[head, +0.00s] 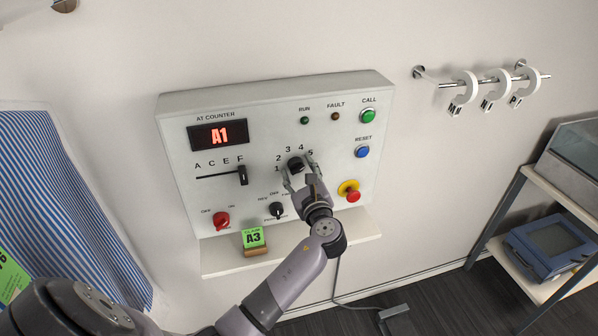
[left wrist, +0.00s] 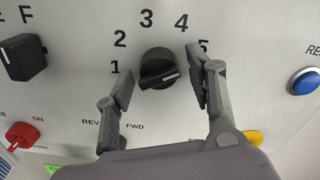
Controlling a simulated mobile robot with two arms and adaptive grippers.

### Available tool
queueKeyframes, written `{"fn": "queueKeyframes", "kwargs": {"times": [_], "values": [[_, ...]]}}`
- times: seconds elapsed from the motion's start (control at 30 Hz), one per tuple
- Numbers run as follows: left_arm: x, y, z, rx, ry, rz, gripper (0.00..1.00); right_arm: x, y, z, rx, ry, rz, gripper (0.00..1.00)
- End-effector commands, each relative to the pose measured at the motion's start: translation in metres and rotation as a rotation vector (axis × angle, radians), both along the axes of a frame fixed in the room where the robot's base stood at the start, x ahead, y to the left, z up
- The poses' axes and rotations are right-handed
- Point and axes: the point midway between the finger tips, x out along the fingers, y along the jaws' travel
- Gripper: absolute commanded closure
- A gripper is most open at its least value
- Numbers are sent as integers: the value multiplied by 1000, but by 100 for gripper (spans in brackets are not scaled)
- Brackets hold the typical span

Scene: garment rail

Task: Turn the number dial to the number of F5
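The number dial (head: 295,163) is a black round knob on the white panel, with numbers 1 to 5 arched above it. It also shows in the left wrist view (left wrist: 157,67). The white line on its grip bar lies toward the right; I cannot tell the exact number it marks. My left gripper (head: 298,167) is open, with its fingers (left wrist: 161,75) on either side of the dial; contact is not clear. The right finger partly covers the 5. The letter slider (head: 242,175) stands at F. The red display (head: 219,134) reads A1. My right gripper is not in view.
A red switch (head: 221,220), a black REV/OFF/FWD knob (head: 277,210) and a yellow-red stop button (head: 350,191) surround the dial. Below, a ledge (head: 222,263) holds a green A3 card (head: 253,238). A rail (head: 450,85) with white rings is right; a shelf (head: 525,257) stands far right.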

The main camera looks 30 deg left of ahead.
Motion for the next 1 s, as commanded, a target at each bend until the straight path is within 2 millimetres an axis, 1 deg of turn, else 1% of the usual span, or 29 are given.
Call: {"fn": "queueKeyframes", "kwargs": {"times": [0.27,0.37,0.47,0.8,0.9,1.0], "values": [[0,0,1,0,-1,0,47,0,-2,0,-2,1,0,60],[-3,-3,0,0,-1,-1,47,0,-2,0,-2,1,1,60],[-10,-13,0,-2,-1,-2,47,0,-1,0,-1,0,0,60],[-56,-66,-1,-3,1,-2,47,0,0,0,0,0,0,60],[-67,-78,-1,-3,1,-1,47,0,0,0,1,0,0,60],[-74,-86,0,-1,0,0,47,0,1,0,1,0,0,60]]}}
